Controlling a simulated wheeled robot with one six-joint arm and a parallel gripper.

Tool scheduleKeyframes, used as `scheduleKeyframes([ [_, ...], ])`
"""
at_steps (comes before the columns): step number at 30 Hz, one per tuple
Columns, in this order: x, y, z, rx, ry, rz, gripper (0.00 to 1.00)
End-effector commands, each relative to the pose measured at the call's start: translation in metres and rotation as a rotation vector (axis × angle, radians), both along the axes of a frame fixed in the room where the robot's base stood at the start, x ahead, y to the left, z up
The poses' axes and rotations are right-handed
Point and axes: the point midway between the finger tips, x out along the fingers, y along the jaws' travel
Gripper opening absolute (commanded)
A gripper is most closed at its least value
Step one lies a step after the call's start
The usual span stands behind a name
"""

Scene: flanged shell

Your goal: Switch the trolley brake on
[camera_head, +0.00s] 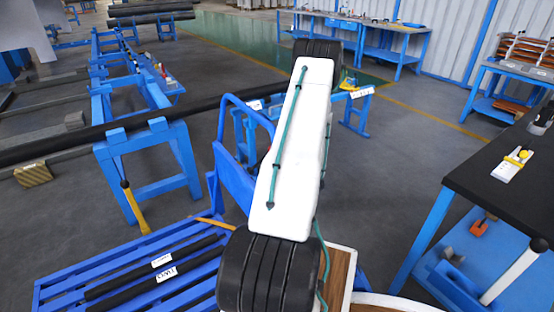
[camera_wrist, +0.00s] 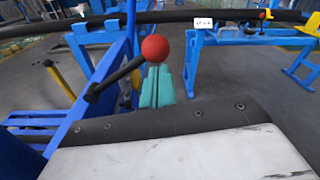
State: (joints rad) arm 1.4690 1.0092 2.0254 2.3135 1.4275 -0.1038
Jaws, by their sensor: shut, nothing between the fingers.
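The brake lever is a black rod (camera_wrist: 120,77) with a red ball knob (camera_wrist: 155,48), mounted on the blue trolley frame (camera_wrist: 85,130) at the left of the wrist view. The rod slants up to the right to the knob. My gripper (camera_wrist: 157,72) shows its teal fingers shut and empty, with the knob right at their tips in the picture. I cannot tell whether they touch. In the head view the trolley shows as a blue slatted bed (camera_head: 75,282); my white arm hides the lever and gripper there.
Black bars (camera_head: 145,282) with white labels lie on the trolley bed. A blue stand (camera_head: 150,150) carries a long black pipe (camera_head: 210,104) behind the trolley. A dark-topped workbench (camera_head: 500,170) stands at the right. Grey floor between the trolley and this bench is clear.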

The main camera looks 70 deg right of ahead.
Motion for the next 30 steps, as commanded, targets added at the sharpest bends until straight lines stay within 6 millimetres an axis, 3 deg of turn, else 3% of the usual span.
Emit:
scheduleKeyframes([
  [8,-0.004,0.008,-0.042,0.004,0.001,0.009,0.0],
  [18,-0.068,0.051,-0.031,0.002,-0.001,0.002,0.0],
  [24,-0.083,0.063,-0.03,0.001,0.001,0.006,0.0],
  [30,-0.085,0.066,-0.029,0.001,0.001,0.007,0.0],
])
